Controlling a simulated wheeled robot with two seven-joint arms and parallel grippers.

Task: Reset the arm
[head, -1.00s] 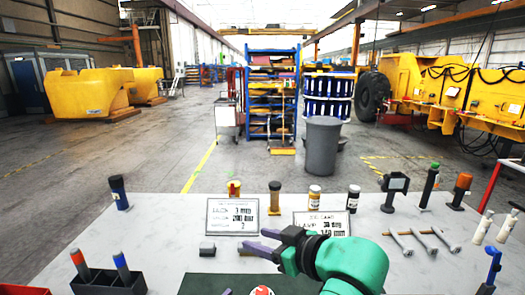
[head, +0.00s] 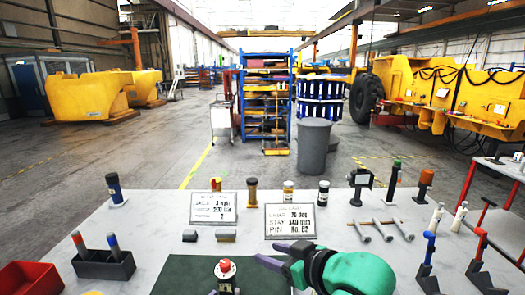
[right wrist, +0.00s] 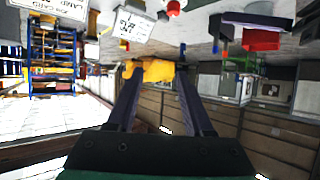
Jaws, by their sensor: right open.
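My right gripper (head: 266,254) is in the lower middle of the head view, its dark purple fingers apart and pointing left over the dark green mat (head: 175,272). Nothing shows between them. In the right wrist view the same gripper (right wrist: 158,72) has its two fingers spread and empty. Its green arm comes in from the lower right in the head view.
Two sign cards (head: 213,207) and (head: 290,221) stand mid-table. A black holder (head: 103,266) with two pens and a red tray (head: 30,278) are at left. Bolts (head: 375,231) and blue- and red-topped stands (head: 428,262) are at right. Bottles line the back edge.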

